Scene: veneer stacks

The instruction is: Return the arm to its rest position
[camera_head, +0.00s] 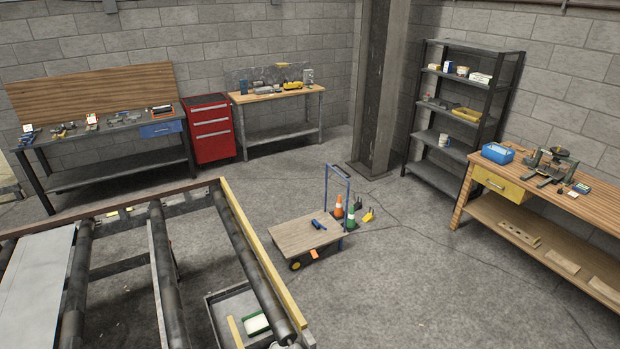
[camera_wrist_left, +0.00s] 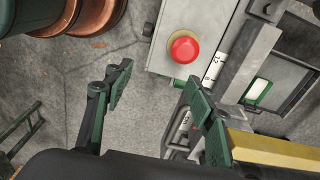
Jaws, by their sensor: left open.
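My left gripper (camera_wrist_left: 157,82) shows in the left wrist view with its two dark green fingers spread apart and nothing between them. A red push button (camera_wrist_left: 184,48) on a pale grey box lies beyond the fingertips, just above the gap in the picture; I see no contact between fingers and button. Neither arm shows in the head view, and my right gripper is in neither view.
A roller frame (camera_head: 165,275) fills the lower left of the head view. A flat cart (camera_head: 305,235) stands on open floor. A red tool cabinet (camera_head: 210,128), dark shelves (camera_head: 460,140) and workbenches line the walls. Copper-coloured cylinders (camera_wrist_left: 95,15) are at the wrist view's upper left.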

